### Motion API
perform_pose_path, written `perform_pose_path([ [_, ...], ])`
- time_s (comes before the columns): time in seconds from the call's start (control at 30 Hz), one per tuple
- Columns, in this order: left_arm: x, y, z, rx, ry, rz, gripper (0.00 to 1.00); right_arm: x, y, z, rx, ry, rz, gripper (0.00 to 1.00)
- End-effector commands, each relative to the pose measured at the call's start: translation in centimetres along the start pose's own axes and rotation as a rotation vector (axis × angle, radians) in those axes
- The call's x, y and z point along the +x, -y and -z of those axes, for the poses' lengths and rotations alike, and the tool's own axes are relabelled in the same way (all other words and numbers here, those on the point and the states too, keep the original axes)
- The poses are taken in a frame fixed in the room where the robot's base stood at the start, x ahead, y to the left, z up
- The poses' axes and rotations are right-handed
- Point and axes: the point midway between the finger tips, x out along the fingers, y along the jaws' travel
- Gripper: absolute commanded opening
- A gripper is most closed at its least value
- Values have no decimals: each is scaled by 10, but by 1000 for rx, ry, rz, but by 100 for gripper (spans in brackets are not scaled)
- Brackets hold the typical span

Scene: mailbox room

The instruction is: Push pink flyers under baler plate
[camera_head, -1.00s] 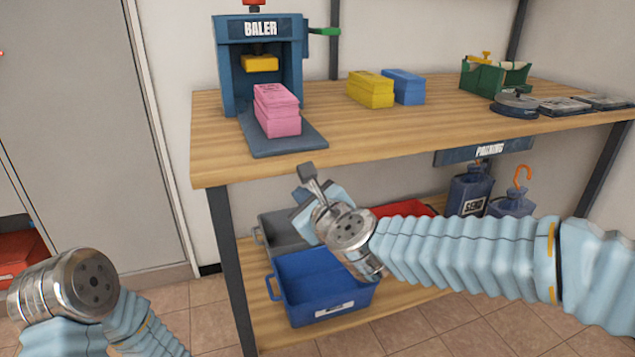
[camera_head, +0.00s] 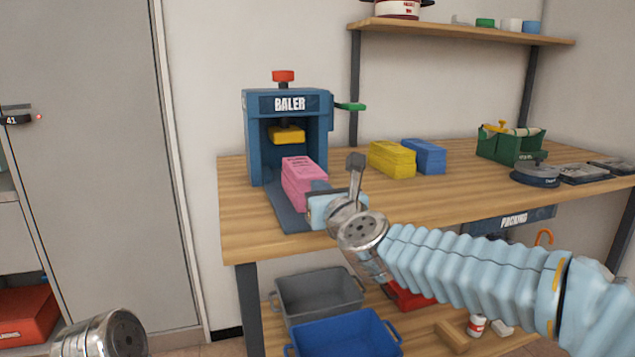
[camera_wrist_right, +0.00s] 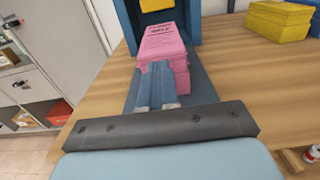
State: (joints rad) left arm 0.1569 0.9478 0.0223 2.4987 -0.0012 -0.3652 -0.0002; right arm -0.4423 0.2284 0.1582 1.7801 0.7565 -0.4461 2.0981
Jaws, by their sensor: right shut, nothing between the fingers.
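The pink flyers (camera_head: 303,182) form a stacked block on the baler's dark base plate (camera_head: 290,220), in front of the frame opening. The blue baler (camera_head: 257,143) stands at the table's left end, its yellow plate (camera_head: 286,135) raised above the base. My right gripper (camera_head: 318,196) is at the near end of the pink flyers, shut and empty. In the right wrist view its closed fingers (camera_wrist_right: 157,85) point at the near face of the flyers (camera_wrist_right: 164,45); whether they touch is unclear. My left gripper is out of view; only part of my left arm shows at lower left.
Yellow (camera_head: 392,159) and blue (camera_head: 424,156) bundles stand right of the baler. A green box (camera_head: 511,145) and dark flat items are farther right. Grey (camera_head: 318,293) and blue (camera_head: 345,335) bins sit below. The table between baler and bundles is clear.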

Motion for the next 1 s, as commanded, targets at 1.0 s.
perform_pose_path([
  [1.0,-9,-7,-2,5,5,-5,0,107,0,1,2,-2,0,0],
])
